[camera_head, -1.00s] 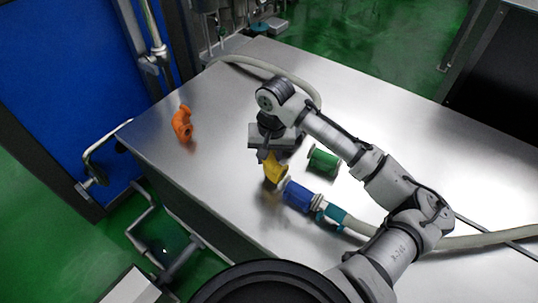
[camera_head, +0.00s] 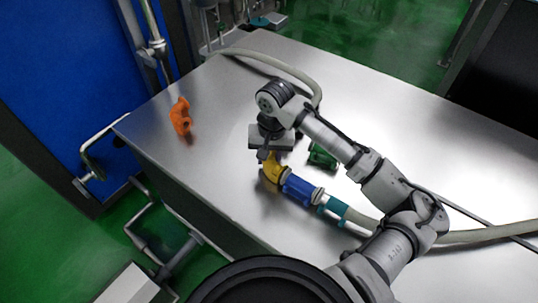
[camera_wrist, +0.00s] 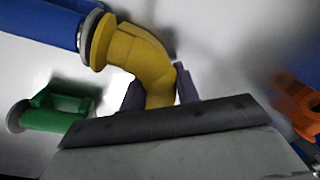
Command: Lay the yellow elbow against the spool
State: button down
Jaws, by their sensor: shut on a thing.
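The yellow elbow (camera_head: 272,170) is held in my gripper (camera_head: 266,158), which is shut on it. In the wrist view the elbow (camera_wrist: 140,58) curves from between the fingers (camera_wrist: 158,92) up to the left. Its flanged end is at the end flange of the blue spool (camera_wrist: 45,22), touching or very nearly so. In the head view the blue spool (camera_head: 298,189) lies on the table just right of and below the elbow, in line with the teal piece. The elbow's other end is partly hidden by my gripper.
A teal coupling (camera_head: 331,206) and pale hose (camera_head: 362,221) continue from the spool's far end. A green part (camera_head: 322,157) lies close to my gripper and shows in the wrist view (camera_wrist: 55,108). An orange part (camera_head: 181,116) stands far left. The steel table (camera_head: 215,120) is clear between them.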

jog(key=shift+f, duration=0.3)
jog(key=c, duration=0.9)
grip_release()
jog(key=shift+c, duration=0.2)
notch_tip(320, 180, up, 14)
jog(key=shift+d, duration=0.45)
jog(key=shift+s+f, duration=0.1)
jog(key=shift+f, duration=0.05)
